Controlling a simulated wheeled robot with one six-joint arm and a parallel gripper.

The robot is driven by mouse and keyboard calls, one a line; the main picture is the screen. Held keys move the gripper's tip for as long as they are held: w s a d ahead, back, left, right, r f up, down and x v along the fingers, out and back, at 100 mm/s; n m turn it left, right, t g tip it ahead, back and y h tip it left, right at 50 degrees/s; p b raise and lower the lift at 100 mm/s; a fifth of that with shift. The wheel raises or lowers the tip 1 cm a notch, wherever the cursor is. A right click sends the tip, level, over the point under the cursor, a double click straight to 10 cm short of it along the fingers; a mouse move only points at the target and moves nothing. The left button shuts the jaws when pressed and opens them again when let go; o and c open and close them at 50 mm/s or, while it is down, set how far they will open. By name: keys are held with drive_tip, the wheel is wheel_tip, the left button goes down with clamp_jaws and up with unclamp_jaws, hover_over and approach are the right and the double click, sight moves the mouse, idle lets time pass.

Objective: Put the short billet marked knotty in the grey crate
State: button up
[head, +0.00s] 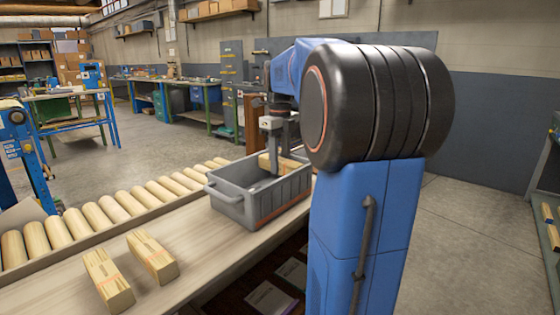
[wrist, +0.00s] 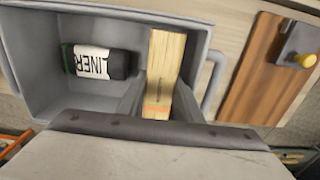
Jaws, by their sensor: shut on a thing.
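My gripper (head: 274,166) is shut on a pale wooden billet (head: 287,165) in the grey crate (head: 285,195). In the wrist view, the billet (wrist: 166,62) stands between the two fingers, inside the crate's outline near its right wall, with a reddish band and small dark print I cannot read. I cannot tell whether it touches the crate floor. Two more billets, a left one (head: 108,281) and a right one (head: 152,257), lie on the bench in front of the crate, each with a reddish band. Their marks are too small to read.
A dark package labelled LINER (wrist: 95,62) lies in the left part of the crate (wrist: 40,100). A wooden board with a yellow knob (wrist: 305,60) is to the crate's right in the wrist view. Wooden rollers (head: 97,216) run along the bench's far side.

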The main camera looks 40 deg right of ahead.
sight(280, 159)
drive_tip(key=shift+f, duration=0.3)
drive_tip(key=o, duration=0.9)
drive_tip(key=shift+c, duration=0.2)
wheel_tip(280, 159, up, 13)
drive_tip(key=shift+r, duration=0.15)
